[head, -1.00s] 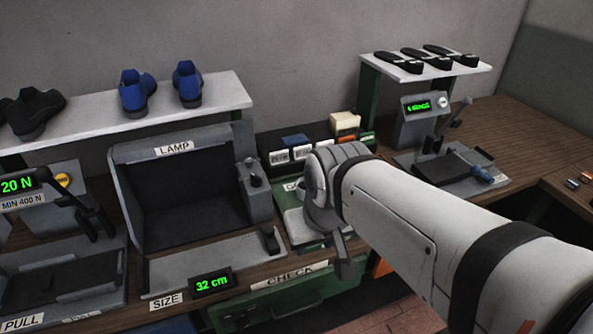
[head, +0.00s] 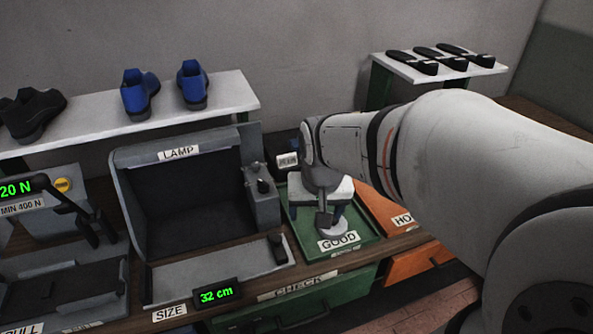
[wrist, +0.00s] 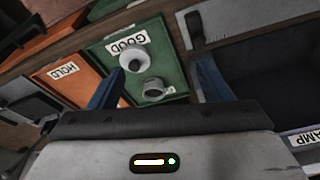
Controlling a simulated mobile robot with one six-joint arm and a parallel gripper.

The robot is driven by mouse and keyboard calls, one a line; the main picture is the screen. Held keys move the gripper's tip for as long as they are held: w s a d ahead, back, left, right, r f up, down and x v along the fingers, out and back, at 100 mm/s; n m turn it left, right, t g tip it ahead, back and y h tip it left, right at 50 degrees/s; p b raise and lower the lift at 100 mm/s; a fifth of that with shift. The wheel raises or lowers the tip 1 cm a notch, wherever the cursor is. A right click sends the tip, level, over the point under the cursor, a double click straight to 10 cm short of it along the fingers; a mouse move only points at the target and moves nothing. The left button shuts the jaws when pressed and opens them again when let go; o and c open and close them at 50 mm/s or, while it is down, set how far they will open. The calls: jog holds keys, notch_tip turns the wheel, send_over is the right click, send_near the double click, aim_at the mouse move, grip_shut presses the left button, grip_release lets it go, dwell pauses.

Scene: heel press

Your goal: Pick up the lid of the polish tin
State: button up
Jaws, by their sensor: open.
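My gripper (head: 331,217) is open above the green tray (head: 368,249) marked GOOD, its blue fingers (wrist: 107,90) spread apart in the wrist view. A pale round piece with a dark knob-like centre (wrist: 131,56), apparently the lid, lies in the tray close to the GOOD label. It also shows in the head view (head: 336,231), just below the fingertips. A grey round tin (wrist: 154,90) sits beside it in the wrist view, between the fingers in the picture. My gripper hides the tin in the head view. Nothing is held.
An orange tray (head: 392,212) marked HOLD is right of the green one. The grey lamp box (head: 185,195) stands close on the left, with a dark lever (head: 262,184) on its side. Shoes (head: 139,94) sit on a shelf behind.

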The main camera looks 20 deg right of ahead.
jog(key=o, duration=0.3)
jog(key=w+d+f+m, duration=0.2)
jog(key=w+d+f, duration=0.1)
jog(key=w+f, duration=0.1)
jog(key=shift+w+d+g, duration=0.35)
jog(key=shift+w+g, duration=0.05)
jog(key=shift+w, duration=0.3)
jog(key=shift+o, duration=1.4)
jog(key=w+d+f+m, duration=0.3)
jog(key=w+d+f, duration=0.2)
jog(key=f, duration=0.2)
jog(key=shift+w+d+f+m+g+h, duration=0.3)
jog(key=shift+f, duration=0.1)
jog(key=shift+w+d+f+p, duration=0.25)
jog(key=shift+f+p, duration=0.1)
jog(key=shift+f, duration=0.95)
jog(key=shift+w+d+f+p, duration=0.1)
jog(key=shift+d+f+p, duration=0.25)
jog(key=shift+f, duration=0.95)
jog(key=shift+w+d+f+p, duration=0.2)
jog(key=shift+f+p, duration=0.2)
jog(key=shift+f, duration=0.9)
